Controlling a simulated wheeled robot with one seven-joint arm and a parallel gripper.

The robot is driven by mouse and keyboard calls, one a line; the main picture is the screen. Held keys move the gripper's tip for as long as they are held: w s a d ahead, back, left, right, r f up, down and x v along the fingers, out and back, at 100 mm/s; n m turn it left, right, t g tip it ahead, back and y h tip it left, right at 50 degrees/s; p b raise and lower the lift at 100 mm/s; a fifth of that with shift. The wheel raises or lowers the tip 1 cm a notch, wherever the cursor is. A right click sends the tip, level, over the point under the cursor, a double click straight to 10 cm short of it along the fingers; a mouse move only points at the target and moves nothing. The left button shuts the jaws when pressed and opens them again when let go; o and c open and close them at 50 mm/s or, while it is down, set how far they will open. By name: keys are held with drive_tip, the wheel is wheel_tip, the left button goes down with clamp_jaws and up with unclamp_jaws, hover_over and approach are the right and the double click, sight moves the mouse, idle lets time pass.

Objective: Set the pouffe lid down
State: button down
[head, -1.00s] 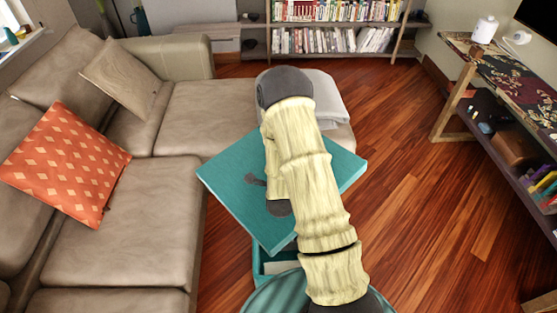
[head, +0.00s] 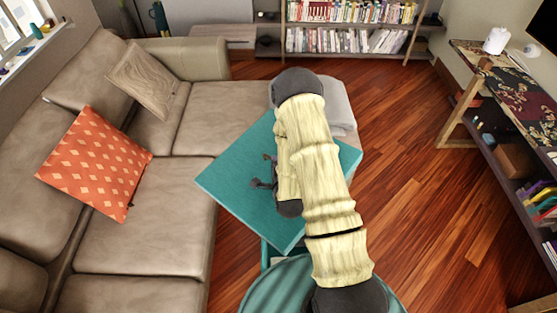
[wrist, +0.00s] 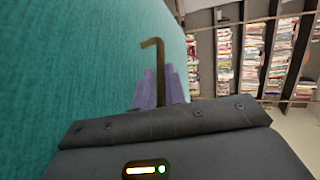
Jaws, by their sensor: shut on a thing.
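The pouffe lid (head: 245,190) is a flat teal square panel, seen in the head view held in the air in front of the sofa. My gripper (head: 264,172) is at the lid's upper face, partly hidden by my arm. In the wrist view the lid (wrist: 80,75) fills the left side, and a bent brass-coloured handle (wrist: 158,60) rises between the purple fingertips of my gripper (wrist: 160,88), which are shut on it. The teal pouffe (head: 268,256) shows only as a small part below the lid; the lid and my arm hide most of it.
A beige sofa (head: 150,235) with an orange cushion (head: 95,165) fills the left. A grey folded cloth (head: 330,100) lies on its far end. A bookshelf (head: 350,40) stands at the back and a desk (head: 510,90) at the right. Wood floor (head: 420,200) is clear between.

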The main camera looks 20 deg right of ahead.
drive_tip(key=shift+n+y, duration=0.5)
drive_tip(key=r+p, duration=0.2)
drive_tip(key=a+r+p, duration=0.1)
drive_tip(key=p, duration=0.1)
drive_tip(key=s+a+r+p, duration=0.1)
drive_tip(key=r, duration=0.1)
drive_tip(key=shift+r+p, duration=0.35)
drive_tip(key=shift+p, duration=0.05)
drive_tip(key=shift+f, duration=0.1)
